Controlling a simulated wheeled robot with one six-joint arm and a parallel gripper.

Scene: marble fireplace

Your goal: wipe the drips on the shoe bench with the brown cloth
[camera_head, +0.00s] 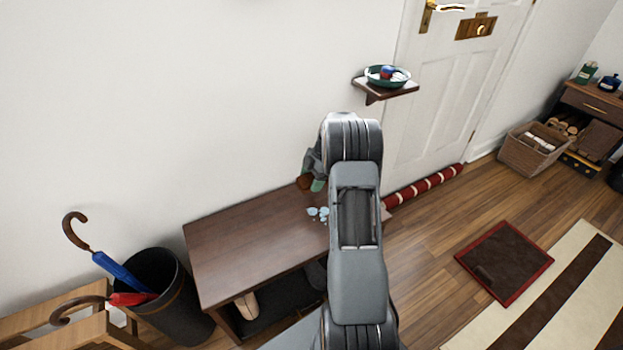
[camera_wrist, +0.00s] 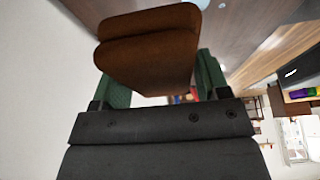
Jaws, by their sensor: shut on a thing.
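The shoe bench (camera_head: 240,240) is dark brown wood and stands against the white wall in the head view. Pale blue drips (camera_head: 318,213) lie on its top toward the right end, just left of my arm. My gripper (camera_head: 313,184) is at the back right of the bench, beyond the drips. Its green fingers are shut on the brown cloth (camera_wrist: 150,55), a thick folded pad in the wrist view. A bit of the cloth (camera_head: 304,182) shows in the head view. I cannot tell whether the cloth touches the bench.
A black bin (camera_head: 170,300) with umbrellas stands left of the bench. A small wall shelf (camera_head: 386,90) bears a green dish (camera_head: 388,76) above my gripper's right. A red striped draught roll (camera_head: 425,186) lies along the door. The bench's left top is clear.

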